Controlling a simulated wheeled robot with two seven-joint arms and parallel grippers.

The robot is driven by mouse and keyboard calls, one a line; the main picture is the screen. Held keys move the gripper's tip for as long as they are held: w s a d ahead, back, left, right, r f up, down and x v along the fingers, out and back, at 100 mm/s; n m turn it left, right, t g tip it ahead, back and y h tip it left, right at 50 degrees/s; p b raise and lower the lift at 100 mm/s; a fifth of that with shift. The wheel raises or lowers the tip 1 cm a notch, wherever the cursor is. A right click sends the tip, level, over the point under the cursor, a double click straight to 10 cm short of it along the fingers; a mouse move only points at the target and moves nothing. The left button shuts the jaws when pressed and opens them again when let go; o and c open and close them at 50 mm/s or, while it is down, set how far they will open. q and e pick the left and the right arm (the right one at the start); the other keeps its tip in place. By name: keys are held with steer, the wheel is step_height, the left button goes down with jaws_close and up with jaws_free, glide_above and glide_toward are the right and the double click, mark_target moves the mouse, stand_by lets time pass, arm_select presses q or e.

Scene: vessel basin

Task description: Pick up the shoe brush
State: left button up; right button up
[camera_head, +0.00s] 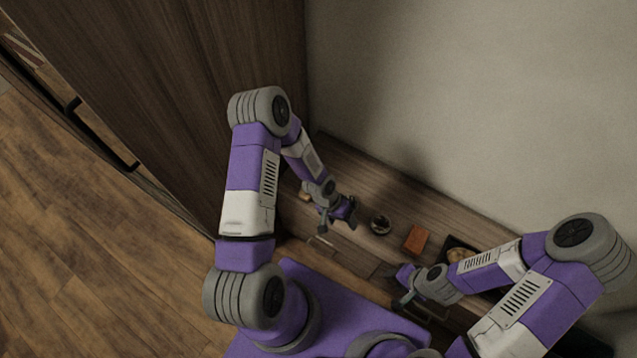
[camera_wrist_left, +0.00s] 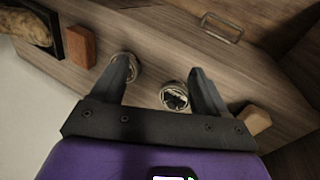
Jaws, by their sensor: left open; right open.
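No thing is plainly a shoe brush. A small tan wooden block (camera_wrist_left: 257,119) lies right of the fingers in the left wrist view; it shows partly behind my left arm in the head view (camera_head: 305,196). A reddish-brown block (camera_head: 416,239) lies right of my left gripper and also shows in the left wrist view (camera_wrist_left: 81,45). I cannot tell whether either is the brush. My left gripper (camera_wrist_left: 160,70) is open and empty above the wooden top. My right gripper (camera_head: 393,274) is open near the top's front edge; its fingertips are hard to make out.
A round tin (camera_head: 380,224) lies between the left gripper and the reddish block. A second round tin (camera_wrist_left: 174,97) shows between the fingers. A dark tray (camera_wrist_left: 54,43) holds a brown lumpy thing (camera_wrist_left: 27,27). A wall (camera_head: 470,90) stands behind, a tall cabinet (camera_head: 170,80) at left.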

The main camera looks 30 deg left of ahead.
arm_select(q)
steer(key=w+a+f+y, duration=0.1)
steer(key=w+a, duration=0.3)
steer(key=a, duration=0.1)
steer(key=w+a+f+m+y+b, duration=0.1)
steer(key=w+a+y, duration=0.1)
steer(key=w+a, duration=0.2)
steer(key=w+a+f+y, duration=0.1)
steer(key=w+a, duration=0.2)
steer(key=a, duration=0.5)
steer(key=shift+w+a, duration=0.1)
steer(key=shift+w, duration=0.3)
steer(key=shift+a+f+b, duration=0.15)
steer(key=shift+f+b, duration=0.15)
steer(key=shift+b, duration=0.1)
steer(key=f, duration=0.2)
steer(key=f+b, duration=0.1)
steer(key=f, duration=0.1)
steer(key=f+b, duration=0.1)
steer(key=f, duration=0.1)
steer(key=shift+w+d+f, duration=0.1)
steer(key=shift+d+f, duration=0.2)
steer(key=c, duration=1.1)
